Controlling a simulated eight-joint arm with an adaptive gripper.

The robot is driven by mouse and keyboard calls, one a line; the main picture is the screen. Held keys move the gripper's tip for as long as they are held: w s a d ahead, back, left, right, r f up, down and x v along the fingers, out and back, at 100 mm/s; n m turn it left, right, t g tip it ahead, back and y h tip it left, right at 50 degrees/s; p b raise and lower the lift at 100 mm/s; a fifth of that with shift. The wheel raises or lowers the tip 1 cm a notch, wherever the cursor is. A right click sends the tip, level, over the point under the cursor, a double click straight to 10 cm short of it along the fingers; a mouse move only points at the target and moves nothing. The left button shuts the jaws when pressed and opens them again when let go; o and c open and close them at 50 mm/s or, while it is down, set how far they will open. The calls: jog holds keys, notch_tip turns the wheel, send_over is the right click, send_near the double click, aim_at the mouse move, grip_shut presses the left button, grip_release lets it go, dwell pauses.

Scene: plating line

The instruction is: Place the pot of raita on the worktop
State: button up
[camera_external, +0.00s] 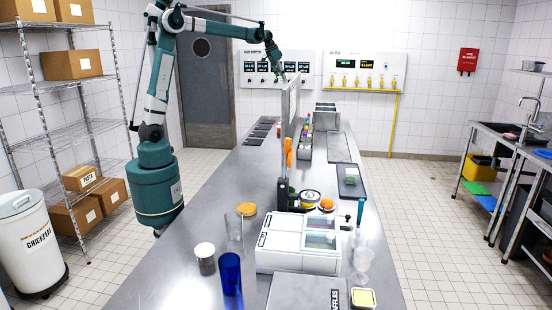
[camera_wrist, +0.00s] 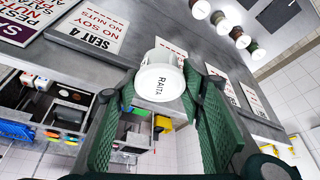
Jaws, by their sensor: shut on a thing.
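The pot of raita (camera_wrist: 160,82) is a white round tub with "RAITA" on it, in the middle of the wrist view. My gripper (camera_wrist: 158,95) has its green ribbed fingers on either side of the pot and is shut on it. In the external view my gripper (camera_external: 278,70) is at the far end of the steel worktop (camera_external: 190,215), above it and in front of the wall panels. The pot is too small to make out there. In the wrist view the worktop (camera_wrist: 120,65) lies behind the pot; I cannot tell whether they touch.
An upright divider (camera_external: 290,115) runs along the worktop. Printed cards, including a "SEAT 4" card (camera_wrist: 92,27), lie on the worktop. Several round lidded containers (camera_wrist: 222,20) stand nearby. A white machine (camera_external: 300,243), a blue tumbler (camera_external: 230,275) and clear glasses crowd the near end.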

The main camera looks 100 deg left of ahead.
jog(key=s+a+f+m+p, duration=0.1)
jog(key=f+m, duration=0.1)
jog(key=f, duration=1.3)
jog(key=s+a+f+m+h+p, duration=0.1)
jog(key=s+f, duration=0.1)
jog(key=f, duration=1.3)
jog(key=shift+s+a+f+m+h+p, duration=0.2)
jog(key=shift+m+h+p, duration=0.1)
jog(key=shift+m+p, duration=0.1)
jog(key=shift+f, duration=3.1)
jog(key=shift+f, duration=1.9)
jog(key=shift+f+b, duration=0.2)
jog(key=shift+b, duration=0.1)
